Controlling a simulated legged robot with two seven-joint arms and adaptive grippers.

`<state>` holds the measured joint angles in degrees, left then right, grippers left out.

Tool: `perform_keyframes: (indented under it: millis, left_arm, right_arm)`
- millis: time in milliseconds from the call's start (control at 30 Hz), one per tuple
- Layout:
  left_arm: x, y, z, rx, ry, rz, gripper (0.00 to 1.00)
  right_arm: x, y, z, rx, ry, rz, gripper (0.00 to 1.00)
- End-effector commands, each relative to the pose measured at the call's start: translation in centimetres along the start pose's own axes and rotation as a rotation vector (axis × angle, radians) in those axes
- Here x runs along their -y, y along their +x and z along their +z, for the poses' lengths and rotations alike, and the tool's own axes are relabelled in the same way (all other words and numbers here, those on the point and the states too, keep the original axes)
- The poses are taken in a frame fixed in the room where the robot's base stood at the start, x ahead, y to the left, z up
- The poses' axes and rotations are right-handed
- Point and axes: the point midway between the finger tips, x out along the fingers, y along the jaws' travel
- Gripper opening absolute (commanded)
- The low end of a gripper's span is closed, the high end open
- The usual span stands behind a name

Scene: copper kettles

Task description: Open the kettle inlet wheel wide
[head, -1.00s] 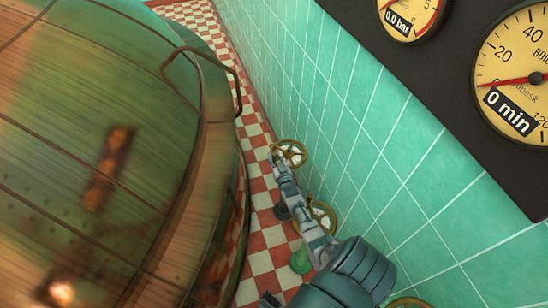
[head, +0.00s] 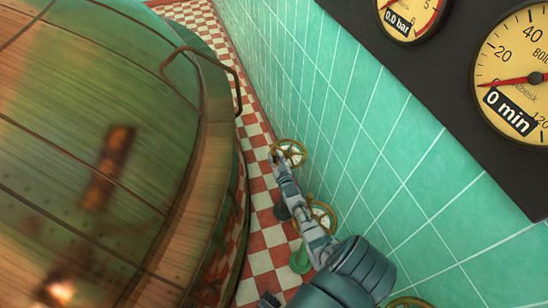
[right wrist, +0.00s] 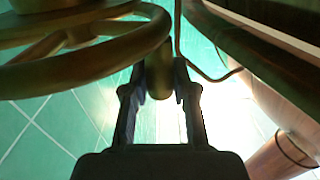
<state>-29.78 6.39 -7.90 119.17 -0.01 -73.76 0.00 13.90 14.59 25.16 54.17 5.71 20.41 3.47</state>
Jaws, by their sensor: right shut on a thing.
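The far brass wheel (head: 291,152), with a pale middle, sits low along the green tiled wall beside the kettle. My right gripper (head: 275,158) is at the near left side of its rim. The fingers hide part of the rim. The large copper kettle (head: 90,130) fills the left of the head view. My left gripper is not in view.
A second brass wheel (head: 321,216) stands nearer, partly behind my right arm, and a third (head: 408,302) shows at the bottom edge. A green object (head: 300,260) is by my arm. A dark gauge panel (head: 450,95) is on the wall. The chequered floor passage is narrow.

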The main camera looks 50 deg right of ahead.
Motion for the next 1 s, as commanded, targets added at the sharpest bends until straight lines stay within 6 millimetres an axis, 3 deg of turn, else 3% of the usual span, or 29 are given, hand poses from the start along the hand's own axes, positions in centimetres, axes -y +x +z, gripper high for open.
perform_keyframes:
  millis: [33, 867, 900, 1000]
  left_arm:
    - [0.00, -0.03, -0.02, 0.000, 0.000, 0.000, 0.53]
    - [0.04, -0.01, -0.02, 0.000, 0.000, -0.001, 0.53]
    - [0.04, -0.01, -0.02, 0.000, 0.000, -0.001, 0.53]
    - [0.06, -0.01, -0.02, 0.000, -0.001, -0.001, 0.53]
  right_arm:
    - [-0.68, 0.17, -0.50, -0.010, -0.001, 0.009, 0.00]
    - [-0.67, 0.21, -0.58, -0.012, -0.001, 0.009, 0.00]
    - [-0.67, 0.21, -0.59, -0.012, -0.001, 0.009, 0.34]
    - [-0.54, 0.19, -0.49, -0.010, -0.001, 0.007, 0.53]
